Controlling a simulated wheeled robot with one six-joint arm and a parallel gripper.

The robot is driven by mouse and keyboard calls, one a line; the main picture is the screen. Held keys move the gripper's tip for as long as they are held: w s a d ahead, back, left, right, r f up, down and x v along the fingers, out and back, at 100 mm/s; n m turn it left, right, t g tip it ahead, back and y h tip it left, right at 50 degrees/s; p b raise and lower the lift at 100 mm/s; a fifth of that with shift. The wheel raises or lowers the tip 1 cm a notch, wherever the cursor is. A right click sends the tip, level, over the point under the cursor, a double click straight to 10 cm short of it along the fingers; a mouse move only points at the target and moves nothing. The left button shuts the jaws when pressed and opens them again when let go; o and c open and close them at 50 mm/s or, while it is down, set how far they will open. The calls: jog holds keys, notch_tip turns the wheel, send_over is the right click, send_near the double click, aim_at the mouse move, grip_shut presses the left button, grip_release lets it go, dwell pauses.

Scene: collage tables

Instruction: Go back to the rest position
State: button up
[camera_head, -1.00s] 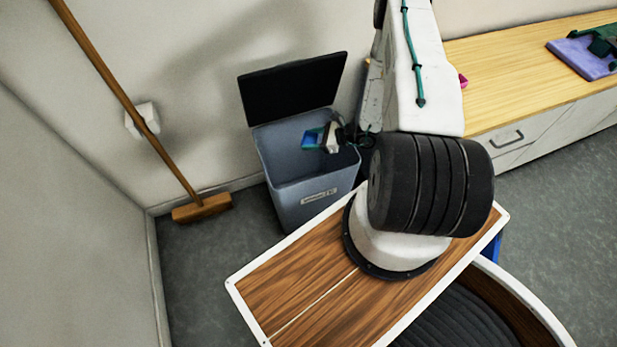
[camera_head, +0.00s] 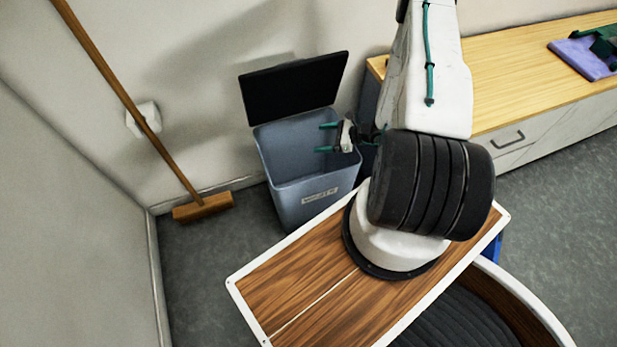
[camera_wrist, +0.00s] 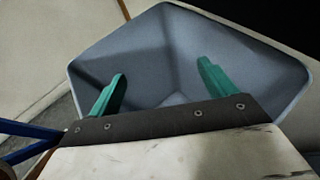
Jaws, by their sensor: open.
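My gripper (camera_head: 325,138) is over the right part of the open grey-blue bin (camera_head: 290,150) in the head view. Its two green fingers are spread apart and point left, with nothing between them. In the wrist view the gripper (camera_wrist: 160,88) is also open and empty, and the inside of the bin (camera_wrist: 180,45) lies beyond the fingertips. The bin's floor shows only in part, and I cannot tell what lies in it.
The bin's black lid (camera_head: 293,86) stands open against the wall side. A broom (camera_head: 203,207) leans in the left corner. A wooden-topped cabinet (camera_head: 510,85) at the right carries a purple item (camera_head: 580,58) with a green thing on it. Grey floor is clear at the right.

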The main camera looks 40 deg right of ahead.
jog(key=shift+v, duration=1.5)
jog(key=s+a+r+n+g, duration=0.35)
jog(key=r+n, duration=0.25)
jog(key=r, duration=0.5)
jog(key=s+a+r+n+g, duration=0.2)
jog(key=a+r+n+g, duration=0.3)
jog(key=r, duration=0.6)
jog(key=s+a+r+n+g, duration=0.35)
jog(key=r+n+g, duration=0.2)
jog(key=r, duration=0.55)
jog(key=s+a+r+n+t+h, duration=0.1)
jog(key=s+a+r+n+h, duration=0.2)
jog(key=r, duration=0.4)
jog(key=s+a+r+n+t+h, duration=0.2)
jog(key=s+a+r+n+h, duration=0.1)
jog(key=r, duration=0.4)
jog(key=s+a+r+n+t+h, duration=0.2)
jog(key=s+a+r+n+h, duration=0.1)
jog(key=s+r+n, duration=0.2)
notch_tip(320, 180, up, 3)
jog(key=shift+s+a+f, duration=0.25)
jog(key=shift+s, duration=0.45)
